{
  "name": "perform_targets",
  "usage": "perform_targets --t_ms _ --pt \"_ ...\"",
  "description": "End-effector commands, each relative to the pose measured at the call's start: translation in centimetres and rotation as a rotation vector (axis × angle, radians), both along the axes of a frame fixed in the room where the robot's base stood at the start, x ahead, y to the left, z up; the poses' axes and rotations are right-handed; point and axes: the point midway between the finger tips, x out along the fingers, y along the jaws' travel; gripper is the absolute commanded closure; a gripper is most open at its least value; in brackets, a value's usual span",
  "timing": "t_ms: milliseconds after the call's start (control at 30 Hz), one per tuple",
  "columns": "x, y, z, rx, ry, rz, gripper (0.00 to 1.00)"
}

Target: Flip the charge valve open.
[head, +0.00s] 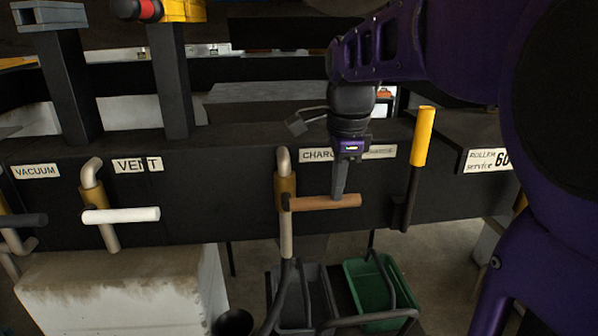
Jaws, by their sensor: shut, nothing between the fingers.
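The vent valve with its white handle (121,215) and the vacuum valve's dark handle (22,220) are on the left. A yellow upright lever (422,136) stands close to the right. Green (352,280) and grey bins are below. A pale block (125,290) stands lower left.

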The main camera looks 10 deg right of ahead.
Motion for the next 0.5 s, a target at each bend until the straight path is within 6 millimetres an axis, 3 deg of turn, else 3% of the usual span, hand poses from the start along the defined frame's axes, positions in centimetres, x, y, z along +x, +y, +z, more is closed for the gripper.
perform_targets --t_ms 267,500 --pt "0.0 -0.3 -0.4 0.044 0.001 -0.004 1.0" --pt "0.0 -0.8 -1.8 0.186 0.002 -0.007 1.0"
